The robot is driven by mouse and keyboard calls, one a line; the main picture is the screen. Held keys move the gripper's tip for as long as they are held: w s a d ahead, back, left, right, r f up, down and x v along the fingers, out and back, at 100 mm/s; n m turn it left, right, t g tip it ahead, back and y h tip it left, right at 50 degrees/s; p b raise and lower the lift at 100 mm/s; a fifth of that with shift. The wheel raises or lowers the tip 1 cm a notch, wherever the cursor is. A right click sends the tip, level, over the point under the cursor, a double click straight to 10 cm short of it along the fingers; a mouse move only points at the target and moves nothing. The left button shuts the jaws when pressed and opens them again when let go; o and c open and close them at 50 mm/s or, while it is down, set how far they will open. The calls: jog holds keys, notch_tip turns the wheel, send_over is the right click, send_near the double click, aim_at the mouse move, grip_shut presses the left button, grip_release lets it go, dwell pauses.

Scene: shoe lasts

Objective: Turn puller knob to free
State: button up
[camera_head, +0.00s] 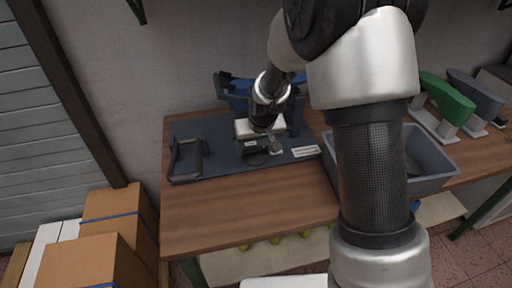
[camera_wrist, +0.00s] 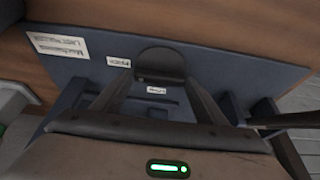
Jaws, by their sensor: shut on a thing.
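The puller's dark round knob (camera_wrist: 160,62) shows in the wrist view at the top middle, over the blue-grey base plate (camera_wrist: 215,68). Both fingers of my gripper (camera_wrist: 160,78) converge on it from either side, and the gripper is shut on the knob. One small white label (camera_wrist: 118,61) lies left of the knob and another (camera_wrist: 156,90) lies just below it; their lettering is too blurred to read surely. In the head view my gripper (camera_head: 270,147) is low over the base plate (camera_head: 215,130), and it hides the knob and part of the puller.
A dark handle frame (camera_head: 186,160) stands on the plate's left. Blue parts (camera_head: 238,88) rise behind my gripper. The wooden bench front (camera_head: 235,210) is clear.

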dwell(0.5)
jog(key=o, duration=0.8)
jog(key=shift+r, duration=0.1)
jog(key=p+v, duration=0.2)
jog(key=v, duration=1.5)
jog(key=shift+s+a+r, duration=0.1)
jog(key=shift+r, duration=0.1)
